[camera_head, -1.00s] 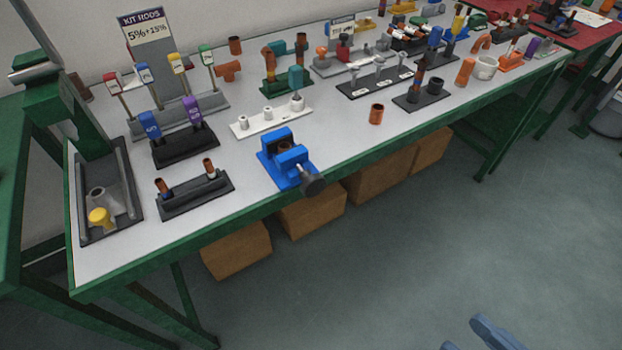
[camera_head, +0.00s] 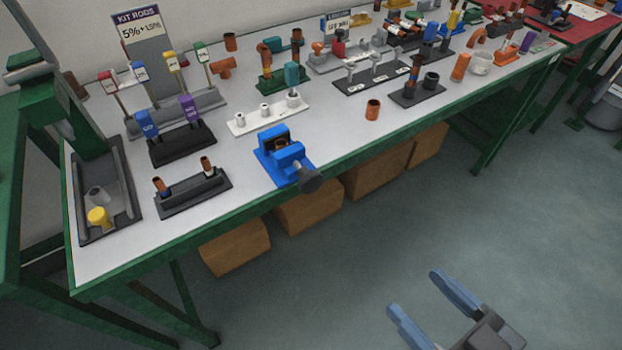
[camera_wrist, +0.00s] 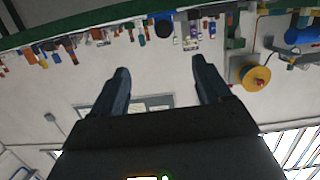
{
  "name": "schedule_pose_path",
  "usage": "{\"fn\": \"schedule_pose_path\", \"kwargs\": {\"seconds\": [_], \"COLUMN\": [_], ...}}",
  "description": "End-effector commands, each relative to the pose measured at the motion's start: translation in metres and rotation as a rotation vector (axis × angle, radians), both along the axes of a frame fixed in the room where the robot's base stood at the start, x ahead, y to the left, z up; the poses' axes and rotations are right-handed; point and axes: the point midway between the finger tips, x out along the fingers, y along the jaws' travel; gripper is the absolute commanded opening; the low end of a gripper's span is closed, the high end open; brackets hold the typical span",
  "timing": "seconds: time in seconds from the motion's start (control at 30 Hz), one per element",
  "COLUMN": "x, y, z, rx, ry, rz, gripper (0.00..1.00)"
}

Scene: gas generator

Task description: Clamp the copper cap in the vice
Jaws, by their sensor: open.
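The blue vice (camera_head: 268,172) stands at the front edge of the bench, its dark screw knob jutting over the edge. A small brown-copper piece (camera_head: 281,144) shows between its jaws; I cannot tell whether it is the cap or whether the jaws grip it. A short copper cylinder (camera_head: 373,110) stands upright and apart on the bench, right of the vice. My gripper (camera_head: 416,293) is open and empty over the floor, well in front of the bench and lower right of the vice. In the wrist view its two fingers (camera_wrist: 160,65) are spread with nothing between them.
A dark rack with two copper-topped pieces (camera_head: 193,192) stands left of the vice, and a white holder (camera_head: 268,117) behind it. Crowded stands fill the back of the bench. Cardboard boxes (camera_head: 311,208) lie below. The floor (camera_head: 350,270) before the bench is clear.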

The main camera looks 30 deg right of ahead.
Motion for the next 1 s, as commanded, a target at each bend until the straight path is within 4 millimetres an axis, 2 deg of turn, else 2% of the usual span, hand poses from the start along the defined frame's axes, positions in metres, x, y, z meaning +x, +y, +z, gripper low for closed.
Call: {"fn": "schedule_pose_path", "kwargs": {"seconds": [0.03,0.2,0.43,0.53,0.83,1.0], "x": [0.02,0.081,0.158,0.178,0.206,0.233], "y": [0.0,-0.001,0.003,0.004,0.005,0.005], "z": [-0.005,-0.023,-0.032,-0.032,-0.031,-0.03], "rx": [0.0,0.0,0.007,0.009,0.01,0.01], "ry": [-0.027,-0.091,-0.157,-0.173,-0.182,-0.184], "rz": [0.001,0.001,0.0,0.0,-0.001,-0.001], "gripper": [0.77,0.77,0.77,0.77,0.77,0.77]}}
